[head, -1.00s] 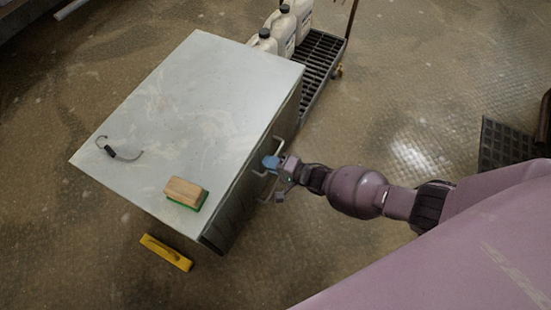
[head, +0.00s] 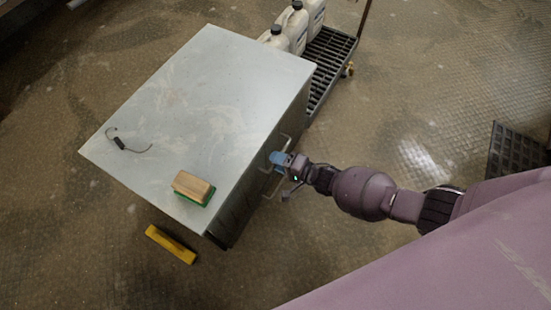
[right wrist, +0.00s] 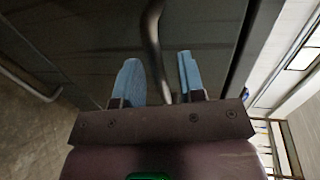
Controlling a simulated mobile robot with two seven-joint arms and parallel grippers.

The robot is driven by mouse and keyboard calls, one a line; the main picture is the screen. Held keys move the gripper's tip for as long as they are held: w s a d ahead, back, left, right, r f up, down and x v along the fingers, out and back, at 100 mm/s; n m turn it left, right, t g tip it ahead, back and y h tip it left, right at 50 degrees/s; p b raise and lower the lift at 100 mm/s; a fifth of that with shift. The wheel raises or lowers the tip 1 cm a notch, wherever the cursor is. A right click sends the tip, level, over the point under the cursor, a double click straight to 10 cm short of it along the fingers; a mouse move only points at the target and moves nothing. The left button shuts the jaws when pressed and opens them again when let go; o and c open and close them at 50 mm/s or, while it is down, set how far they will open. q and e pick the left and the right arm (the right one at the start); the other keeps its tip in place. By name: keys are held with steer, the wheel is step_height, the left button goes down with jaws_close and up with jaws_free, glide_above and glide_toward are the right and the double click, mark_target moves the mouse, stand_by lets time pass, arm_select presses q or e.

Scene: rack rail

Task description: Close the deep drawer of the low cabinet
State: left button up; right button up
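The low cabinet (head: 200,95) has a pale grey top and a dark front (head: 237,205) facing right in the head view. Bar handles (head: 268,192) stand out from that front. My right gripper (head: 278,160) is at the front, by the handles. In the right wrist view its two blue fingers (right wrist: 160,82) are apart, and a dark curved handle bar (right wrist: 153,40) passes between them without filling the gap. Another handle (right wrist: 30,88) shows at the left there. I cannot tell how far the deep drawer stands out. My left gripper is out of view.
A wood-backed brush (head: 193,188) and a dark hooked tool (head: 122,144) lie on the cabinet top. A yellow object (head: 170,244) lies on the floor. A black cart (head: 330,65) with white jugs (head: 292,30) stands behind. The floor beside the front is mostly clear.

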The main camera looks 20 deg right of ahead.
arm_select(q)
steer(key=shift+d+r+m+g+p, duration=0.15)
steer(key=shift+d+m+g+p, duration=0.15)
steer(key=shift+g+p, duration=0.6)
arm_select(e)
steer(key=v, duration=0.9)
steer(key=shift+s+d, duration=0.2)
steer(key=shift+s, duration=0.1)
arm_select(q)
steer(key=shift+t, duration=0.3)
arm_select(e)
steer(key=shift+r, duration=0.2)
